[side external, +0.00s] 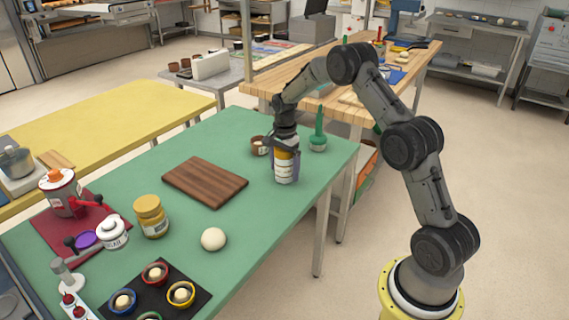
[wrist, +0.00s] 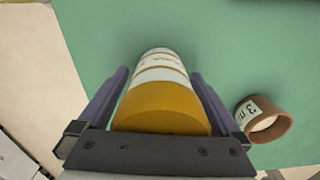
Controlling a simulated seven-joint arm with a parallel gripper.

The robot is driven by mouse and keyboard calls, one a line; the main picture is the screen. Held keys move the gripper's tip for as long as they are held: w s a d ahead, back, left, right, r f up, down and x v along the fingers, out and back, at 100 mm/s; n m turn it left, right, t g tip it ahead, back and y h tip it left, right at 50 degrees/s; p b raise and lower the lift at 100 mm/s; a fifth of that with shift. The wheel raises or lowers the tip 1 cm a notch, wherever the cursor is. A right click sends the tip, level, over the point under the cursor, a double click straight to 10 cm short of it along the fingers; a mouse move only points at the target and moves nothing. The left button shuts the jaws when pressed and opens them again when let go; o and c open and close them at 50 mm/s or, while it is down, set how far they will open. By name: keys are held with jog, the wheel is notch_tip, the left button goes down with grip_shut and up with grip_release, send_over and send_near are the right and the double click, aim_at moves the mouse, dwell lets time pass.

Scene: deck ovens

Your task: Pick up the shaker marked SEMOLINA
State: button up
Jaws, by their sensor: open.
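A shaker (side external: 284,166) with a yellow-orange top and white label bands stands upright on the green table near its right end. Its label is too small to read in the side view. In the wrist view the shaker (wrist: 160,95) lies between my two fingers, its yellow top closest to the camera and its label text not legible. My gripper (side external: 284,158) is above and around the shaker, pointing down. In the wrist view my gripper (wrist: 160,105) is open, with a finger on each side of the shaker and narrow gaps visible.
A small brown pot marked 3 (wrist: 265,120) stands close beside the shaker. A green bottle (side external: 318,133) is just behind right. A wooden board (side external: 205,182), a yellow-lidded jar (side external: 151,217) and a dough ball (side external: 214,239) lie left. The table's right edge is near.

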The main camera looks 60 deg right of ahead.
jog(key=c, duration=1.4)
jog(key=shift+r, duration=0.1)
